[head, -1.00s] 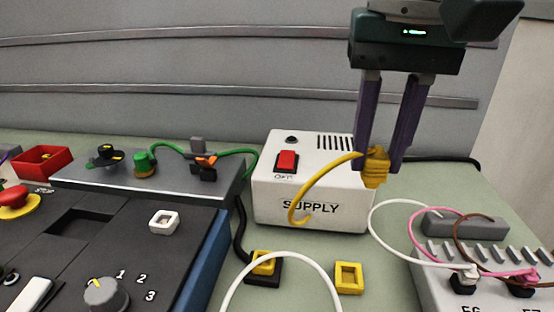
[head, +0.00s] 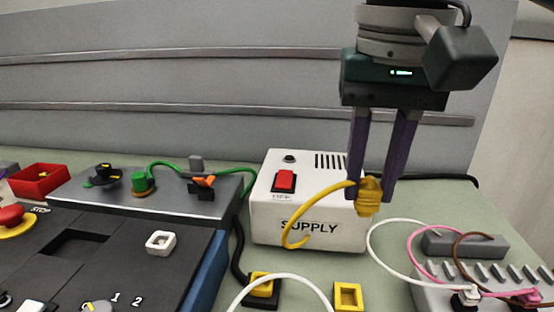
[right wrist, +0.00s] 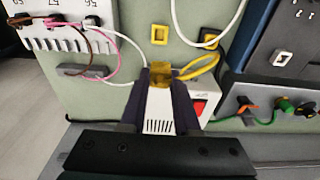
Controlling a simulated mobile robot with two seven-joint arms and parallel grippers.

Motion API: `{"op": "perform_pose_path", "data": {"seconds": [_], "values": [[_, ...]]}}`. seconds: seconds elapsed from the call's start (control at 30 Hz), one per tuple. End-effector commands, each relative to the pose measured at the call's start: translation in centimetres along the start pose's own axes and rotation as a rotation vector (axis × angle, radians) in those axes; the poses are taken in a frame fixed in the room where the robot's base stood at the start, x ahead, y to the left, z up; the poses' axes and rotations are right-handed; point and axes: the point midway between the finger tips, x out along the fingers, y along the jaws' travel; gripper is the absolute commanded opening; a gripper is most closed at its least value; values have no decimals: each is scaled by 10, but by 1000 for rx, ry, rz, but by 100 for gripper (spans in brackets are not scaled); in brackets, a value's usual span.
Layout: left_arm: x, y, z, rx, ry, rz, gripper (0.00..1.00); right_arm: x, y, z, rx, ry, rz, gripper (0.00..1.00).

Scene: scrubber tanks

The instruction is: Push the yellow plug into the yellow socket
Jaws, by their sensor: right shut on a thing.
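The yellow plug (head: 369,196) is pinched between the purple fingers of my right gripper (head: 372,188), in front of the white supply box's right side. It also shows between the fingers in the right wrist view (right wrist: 160,75). Its yellow cable (head: 308,204) curves down to the left. Below, on the green surface, is an open square yellow socket (head: 348,296), also seen in the right wrist view (right wrist: 159,35). The plug is above it and apart from it. A second yellow square piece (head: 262,284) in a black base sits to its left. My left gripper is not in view.
The supply box (head: 275,213) with a red switch (head: 286,181) stands behind the yellow squares. A white cable (head: 282,278) arcs up at the front. A terminal block (head: 437,292) with white, pink and brown wires is at right. A dark control panel (head: 120,250) is at left.

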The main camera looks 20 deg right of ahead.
Motion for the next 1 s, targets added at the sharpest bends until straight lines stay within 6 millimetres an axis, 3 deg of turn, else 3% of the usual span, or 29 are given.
{"op": "perform_pose_path", "data": {"seconds": [0.27,0.6,0.73,1.0], "values": [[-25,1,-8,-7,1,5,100,3,-46,2,-3,-5,-1,0],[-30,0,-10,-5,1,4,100,16,-104,4,-2,-3,-2,0],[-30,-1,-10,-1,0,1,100,18,-116,4,-2,-1,0,0],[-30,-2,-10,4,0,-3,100,18,-117,3,-1,-1,0,0]]}}
